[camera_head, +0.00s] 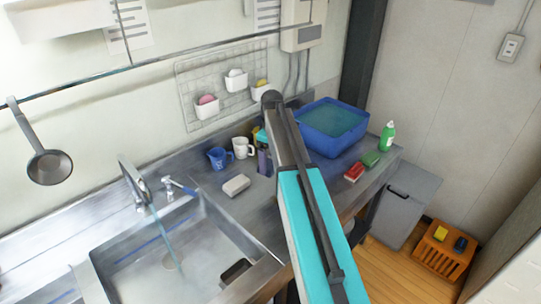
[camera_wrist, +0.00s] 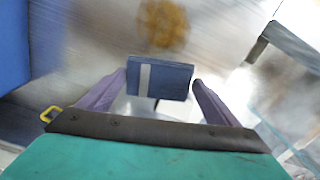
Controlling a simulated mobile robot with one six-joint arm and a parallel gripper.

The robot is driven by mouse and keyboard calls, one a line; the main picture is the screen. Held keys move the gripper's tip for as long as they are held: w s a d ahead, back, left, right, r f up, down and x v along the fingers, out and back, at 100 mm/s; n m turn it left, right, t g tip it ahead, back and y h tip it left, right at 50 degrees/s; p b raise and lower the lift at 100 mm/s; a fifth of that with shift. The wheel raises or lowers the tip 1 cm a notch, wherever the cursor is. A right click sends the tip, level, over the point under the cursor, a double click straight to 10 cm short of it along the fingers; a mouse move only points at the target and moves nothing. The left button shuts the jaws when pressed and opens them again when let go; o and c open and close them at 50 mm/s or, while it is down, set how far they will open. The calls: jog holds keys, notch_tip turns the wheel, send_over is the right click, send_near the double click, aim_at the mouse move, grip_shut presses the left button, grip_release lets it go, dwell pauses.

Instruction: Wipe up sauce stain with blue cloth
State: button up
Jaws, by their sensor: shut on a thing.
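My gripper (camera_wrist: 160,82) has its two purple fingers closed on the sides of the blue cloth (camera_wrist: 175,80), a folded dark blue block with a pale grey stripe. In the wrist view, a brown-yellow sauce stain (camera_wrist: 163,22) lies on the metal counter, just beyond the cloth and apart from it in the picture. I cannot tell whether the cloth touches the counter. In the head view, my gripper (camera_head: 264,162) shows only partly beside my teal arm, over the counter right of the mugs. The stain does not show there, and the cloth cannot be made out.
A blue water-filled basin (camera_head: 331,128) stands at the back right of the counter. A blue mug (camera_head: 219,158), a white mug (camera_head: 242,148) and a pale block (camera_head: 236,185) are left of my gripper. The sink (camera_head: 180,255) has running water. Sponges (camera_head: 354,172) and a green bottle (camera_head: 387,137) sit right.

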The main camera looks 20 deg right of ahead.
jog(key=shift+f, duration=0.1)
dwell(0.3)
jog(key=shift+f+b, duration=1.45)
jog(key=shift+f, duration=1)
jog(key=s+a+m+b, duration=0.1)
jog(key=s+a+b, duration=0.5)
jog(key=a, duration=1)
jog(key=s, duration=0.3)
jog(key=shift+s+r+m, duration=0.2)
jog(key=shift+r+m, duration=0.15)
jog(key=shift+m, duration=0.05)
